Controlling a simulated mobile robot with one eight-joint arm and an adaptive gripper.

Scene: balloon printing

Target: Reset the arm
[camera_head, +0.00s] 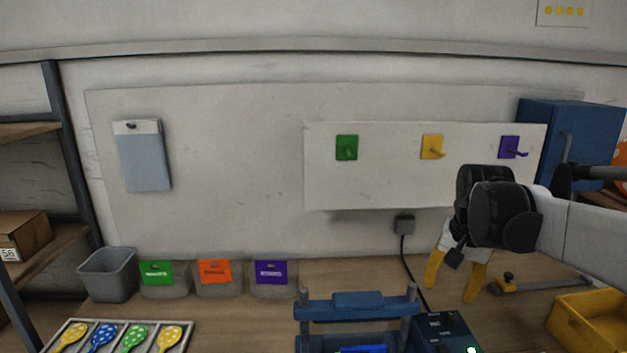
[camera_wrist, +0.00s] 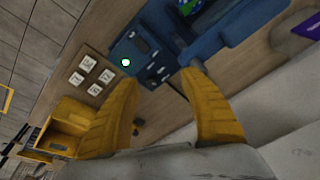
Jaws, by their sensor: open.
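My gripper (camera_head: 453,287) hangs at the right side in the head view, above the wooden table (camera_head: 250,318). Its two yellow fingers point down and are spread apart, with nothing between them. The arm reaches in from the right edge. In the wrist view my gripper (camera_wrist: 160,100) also shows open and empty, with the blue machine (camera_wrist: 225,25) and its control box (camera_wrist: 140,52) beyond the fingertips.
The blue press (camera_head: 358,300) and control box (camera_head: 445,330) stand at the front, close to my gripper. A yellow bin (camera_head: 567,326) is at the right. Bins with green (camera_head: 157,273), orange (camera_head: 215,271) and purple (camera_head: 271,272) labels line the wall. A balloon tray (camera_head: 187,338) lies front left.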

